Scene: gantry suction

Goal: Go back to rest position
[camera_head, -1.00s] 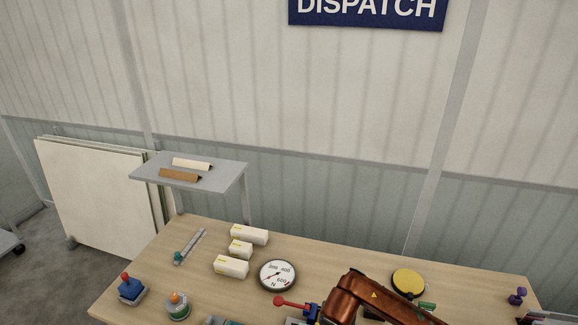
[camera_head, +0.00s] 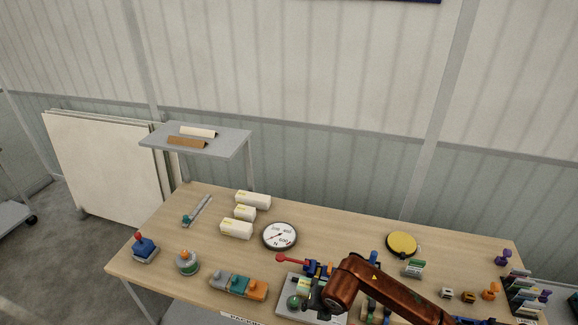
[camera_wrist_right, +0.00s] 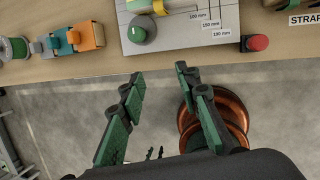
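My right arm (camera_head: 385,292), copper-coloured, comes in from the lower right in the head view and bends over the front of the workbench (camera_head: 335,243). Its fingers are hard to make out there. In the right wrist view my right gripper (camera_wrist_right: 160,78) has its two green-padded fingers spread apart with nothing between them. Grey floor shows between and below the fingers, and the bench's front edge lies just beyond the tips. My left gripper is not in view.
Near the arm stand a grey plate with a green knob (camera_wrist_right: 141,30), a red button (camera_wrist_right: 256,43) and a red-handled clamp (camera_head: 291,259). White boxes (camera_head: 237,229), a round dial (camera_head: 279,236) and a yellow disc (camera_head: 402,244) lie farther back. Floor (camera_wrist_right: 75,110) is clear before the bench.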

